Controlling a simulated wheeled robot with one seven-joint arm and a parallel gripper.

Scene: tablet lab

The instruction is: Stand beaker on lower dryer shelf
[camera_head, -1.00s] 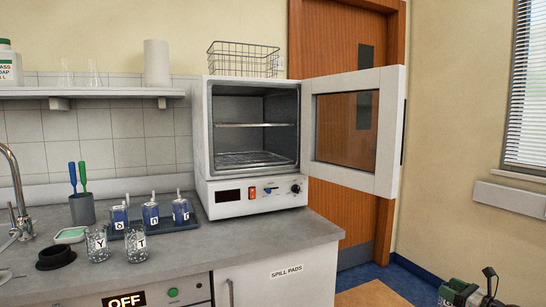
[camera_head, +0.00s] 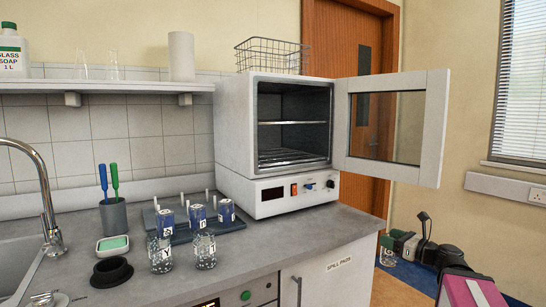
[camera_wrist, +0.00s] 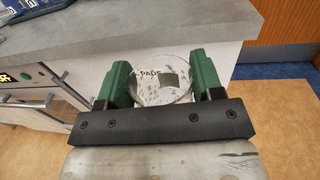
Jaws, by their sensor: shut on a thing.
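My gripper (camera_wrist: 165,74) has green fingers closed on a clear glass beaker (camera_wrist: 160,95) in the wrist view. A small grey patch shows on the glass. In the head view my gripper (camera_head: 398,243) is at the lower right, in front of the counter and below the open dryer door, with the beaker (camera_head: 387,257) at its tip. The white dryer (camera_head: 236,130) stands on the counter with its door (camera_head: 433,130) swung open to the right. Inside are an upper wire shelf (camera_head: 290,122) and a lower wire shelf (camera_head: 285,156), both bare.
A wire basket (camera_head: 270,56) sits on the dryer. The counter front-right is clear.

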